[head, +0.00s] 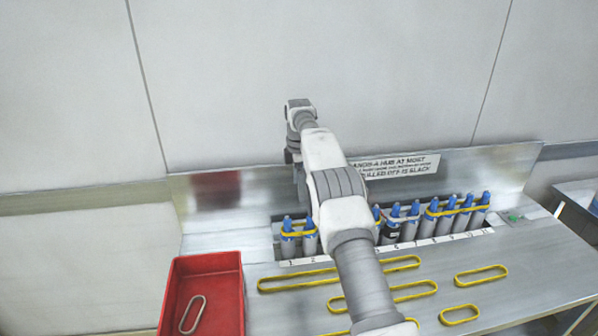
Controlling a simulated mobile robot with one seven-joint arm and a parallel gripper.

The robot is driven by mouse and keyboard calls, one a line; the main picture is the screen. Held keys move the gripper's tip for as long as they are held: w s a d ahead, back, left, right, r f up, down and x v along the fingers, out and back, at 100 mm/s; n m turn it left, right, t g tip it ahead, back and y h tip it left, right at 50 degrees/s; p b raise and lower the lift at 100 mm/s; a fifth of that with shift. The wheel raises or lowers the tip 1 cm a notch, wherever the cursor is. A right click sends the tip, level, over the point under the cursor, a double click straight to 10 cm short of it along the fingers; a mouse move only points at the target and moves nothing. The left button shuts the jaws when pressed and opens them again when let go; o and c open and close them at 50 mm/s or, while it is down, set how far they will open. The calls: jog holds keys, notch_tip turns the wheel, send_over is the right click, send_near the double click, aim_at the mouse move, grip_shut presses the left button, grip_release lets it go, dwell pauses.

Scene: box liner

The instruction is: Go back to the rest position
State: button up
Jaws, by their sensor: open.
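My gripper (292,157) hangs at the far end of my arm, in front of the metal backsplash, above the left part of the bottle row. The arm partly hides it, and its fingertips do not show clearly. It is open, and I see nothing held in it. Grey bottles with blue tops (445,216) stand upright in a row along the back of the bench. Yellow bands pass around the bottles at the left end (299,234) and around several at the right. My arm covers the middle of the row.
Several yellow oblong loops (481,275) lie flat on the metal bench (540,262). A red tray (241,290) at the front left holds a pale loop (193,314). A sign (395,166) is on the backsplash (225,200). The wall above is bare.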

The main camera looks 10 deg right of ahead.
jog(key=s+r+m+t+p, duration=0.1)
jog(key=s+r+m, duration=0.15)
jog(key=r, duration=0.65)
jog(key=s+r+m+p, duration=0.1)
jog(key=s+r+m, duration=0.15)
jog(key=r, duration=0.75)
jog(key=s+r+m+t, duration=0.2)
jog(key=s+r+m, duration=0.2)
jog(key=s+r, duration=0.6)
jog(key=s+f+m+t, duration=0.1)
jog(key=s+m, duration=0.3)
jog(key=s, duration=1.3)
jog(key=s+f+m+t, duration=0.1)
jog(key=s+f+m, duration=0.4)
jog(key=s, duration=0.9)
notch_tip(320, 180, down, 3)
jog(key=shift+s+f+t, duration=0.1)
jog(key=shift+s+t, duration=0.1)
jog(key=shift+t, duration=0.1)
jog(key=shift+d, duration=0.1)
